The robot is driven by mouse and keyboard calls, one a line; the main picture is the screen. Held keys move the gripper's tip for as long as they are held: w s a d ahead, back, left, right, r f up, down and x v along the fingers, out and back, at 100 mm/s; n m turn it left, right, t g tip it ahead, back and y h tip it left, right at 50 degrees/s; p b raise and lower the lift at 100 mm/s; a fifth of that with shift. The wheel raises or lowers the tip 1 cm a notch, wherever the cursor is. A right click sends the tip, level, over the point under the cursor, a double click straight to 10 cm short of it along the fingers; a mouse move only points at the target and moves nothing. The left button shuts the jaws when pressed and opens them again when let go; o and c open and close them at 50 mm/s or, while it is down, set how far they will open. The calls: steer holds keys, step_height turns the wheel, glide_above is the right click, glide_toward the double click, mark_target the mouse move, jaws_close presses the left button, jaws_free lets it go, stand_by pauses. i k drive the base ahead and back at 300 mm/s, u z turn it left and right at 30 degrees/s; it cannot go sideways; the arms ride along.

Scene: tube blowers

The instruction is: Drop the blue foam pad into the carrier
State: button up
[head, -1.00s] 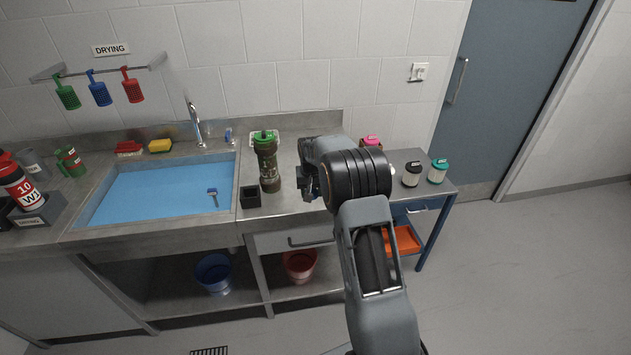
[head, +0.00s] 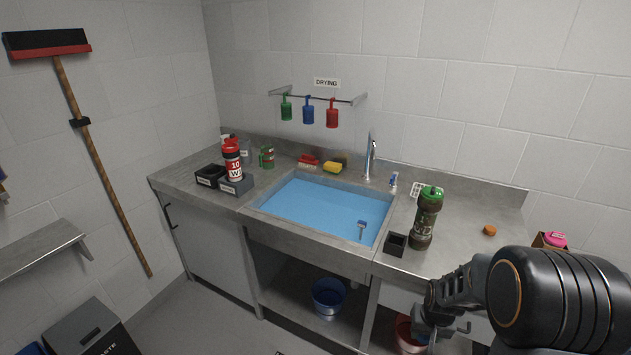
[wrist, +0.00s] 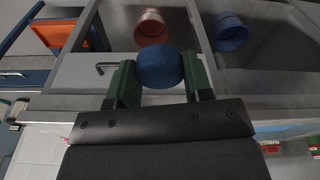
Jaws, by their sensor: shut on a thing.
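My gripper (wrist: 158,78) is shut on the round blue foam pad (wrist: 160,69), which sits between its two green fingers in the wrist view. In the head view my gripper (head: 441,318) is at the lower right, in front of the counter; the pad cannot be made out there. A dark cylindrical carrier with a green top (head: 427,217) stands upright on the counter right of the sink, apart from my gripper. I cannot tell which one the task means.
A small black open box (head: 396,243) stands beside the green-topped carrier. An orange disc (head: 490,230) lies to its right. The sink (head: 325,209) holds blue water, with a faucet (head: 371,158) behind. Buckets stand on the lower shelf, one blue (head: 328,297). Counter around the disc is clear.

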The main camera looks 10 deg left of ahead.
mark_target(235, 175)
steer(key=u, duration=0.6)
steer(key=k, duration=1)
steer(key=u, duration=2)
steer(key=i, duration=1.8)
steer(key=z, duration=0.2)
steer(key=i, duration=1.35)
steer(key=z, duration=0.8)
